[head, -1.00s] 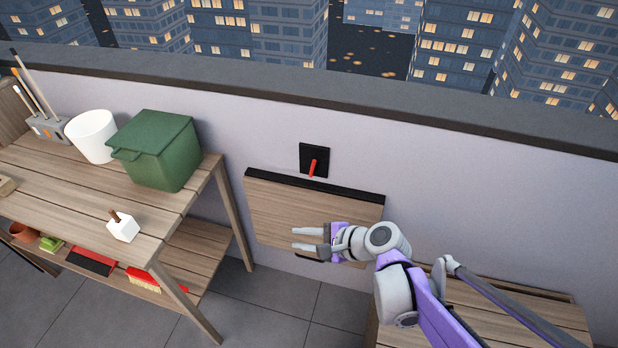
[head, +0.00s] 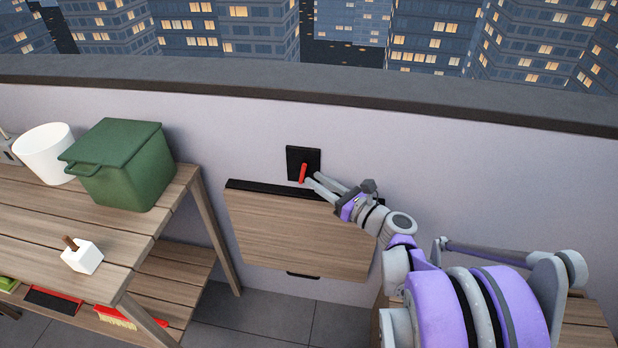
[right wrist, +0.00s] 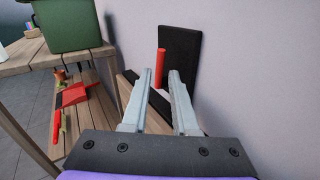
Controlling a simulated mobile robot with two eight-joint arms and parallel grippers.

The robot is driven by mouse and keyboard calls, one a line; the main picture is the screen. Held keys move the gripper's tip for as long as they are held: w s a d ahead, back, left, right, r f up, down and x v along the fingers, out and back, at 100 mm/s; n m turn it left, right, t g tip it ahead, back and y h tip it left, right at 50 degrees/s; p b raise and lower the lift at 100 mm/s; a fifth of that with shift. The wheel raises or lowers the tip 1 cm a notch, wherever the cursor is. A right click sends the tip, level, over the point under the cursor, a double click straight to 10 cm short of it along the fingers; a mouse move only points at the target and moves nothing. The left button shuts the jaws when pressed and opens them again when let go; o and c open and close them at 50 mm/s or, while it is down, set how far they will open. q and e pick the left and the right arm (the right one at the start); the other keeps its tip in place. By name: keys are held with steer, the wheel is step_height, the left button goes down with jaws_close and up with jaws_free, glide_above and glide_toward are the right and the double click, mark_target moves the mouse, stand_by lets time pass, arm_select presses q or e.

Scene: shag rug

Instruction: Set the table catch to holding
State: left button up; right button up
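The table catch is a red lever (head: 303,173) on a black plate (head: 304,155) on the wall, above the folded-down wooden table leaf (head: 300,235). The lever tilts slightly, its lower end to the left in the head view. In the right wrist view the red lever (right wrist: 161,68) stands out from the black plate (right wrist: 184,70), just beyond the fingertips. My right gripper (head: 311,180) is open, its fingertips close to the lever. In the right wrist view the gripper (right wrist: 160,72) has a gap between its fingers. I cannot tell whether it touches the lever. My left gripper is not in view.
A slatted wooden bench (head: 130,240) stands at left with a green bin (head: 120,165), a white pot (head: 45,153) and a white block with a brown stick (head: 83,257). A red dustpan (right wrist: 74,94) lies on its lower shelf. Another wooden surface (head: 588,325) is at lower right.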

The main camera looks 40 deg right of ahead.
mark_target(303, 171)
steer(key=shift+w+a, duration=0.15)
steer(key=shift+w, duration=1.45)
steer(key=shift+c, duration=0.2)
jaws_close()
